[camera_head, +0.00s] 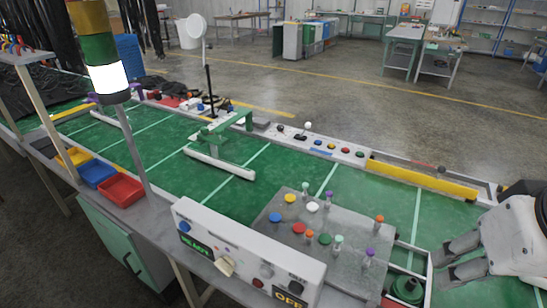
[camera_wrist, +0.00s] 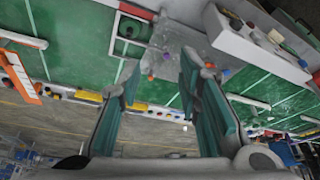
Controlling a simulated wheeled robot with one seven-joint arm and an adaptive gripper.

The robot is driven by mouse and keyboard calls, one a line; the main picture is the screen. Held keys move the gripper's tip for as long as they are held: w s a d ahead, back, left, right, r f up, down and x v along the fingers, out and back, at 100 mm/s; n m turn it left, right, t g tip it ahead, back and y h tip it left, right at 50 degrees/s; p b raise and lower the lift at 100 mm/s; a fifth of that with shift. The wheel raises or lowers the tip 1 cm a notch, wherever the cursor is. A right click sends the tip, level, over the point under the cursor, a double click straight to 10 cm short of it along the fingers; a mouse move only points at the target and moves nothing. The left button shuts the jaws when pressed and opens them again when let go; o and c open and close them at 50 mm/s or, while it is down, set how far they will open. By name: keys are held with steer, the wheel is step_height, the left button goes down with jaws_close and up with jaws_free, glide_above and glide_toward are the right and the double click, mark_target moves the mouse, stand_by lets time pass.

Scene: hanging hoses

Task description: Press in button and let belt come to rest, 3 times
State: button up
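The green belt (camera_head: 330,185) with pale cross lines runs across the head view. A grey plate (camera_head: 345,222) over its near side carries several round buttons, among them a blue one (camera_head: 275,217), a yellow one (camera_head: 290,198), a red one (camera_head: 298,228) and a green one (camera_head: 325,239), plus small toggles. A white control box (camera_head: 245,250) with a green display, knob, red button and OFF label stands at the front edge. Which button is meant, I cannot tell. My gripper (camera_head: 440,270) is right of the plate, apart from the buttons. In the wrist view my gripper (camera_wrist: 160,72) has its fingers apart and empty.
A signal tower (camera_head: 106,75) with its white section lit stands at left. Red (camera_head: 120,188), blue (camera_head: 97,173) and yellow bins sit by the near edge. A green frame (camera_head: 222,130) stands over the belt. A yellow bar (camera_head: 420,180) lines the far edge.

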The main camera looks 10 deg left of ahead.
jaws_close()
stand_by(1.3)
